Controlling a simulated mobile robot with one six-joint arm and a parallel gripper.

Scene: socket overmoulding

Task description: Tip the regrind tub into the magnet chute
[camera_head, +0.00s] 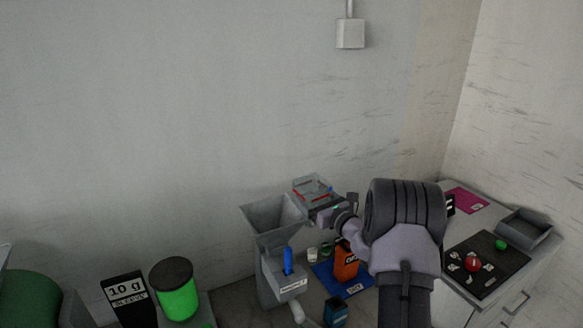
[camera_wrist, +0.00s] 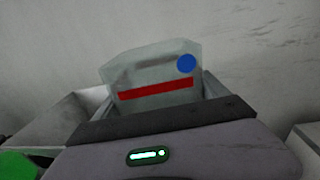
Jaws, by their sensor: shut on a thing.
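A clear tub (camera_head: 311,187) with a red stripe and a blue dot is held up in the air, to the right of the chute's top. It also shows in the wrist view (camera_wrist: 150,75), just beyond the jaws. My gripper (camera_head: 328,208) is shut on the tub. The tub looks close to level. What it holds cannot be made out.
An orange bottle (camera_head: 345,262) and small jars stand near a blue mat (camera_head: 356,287) right of the chute.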

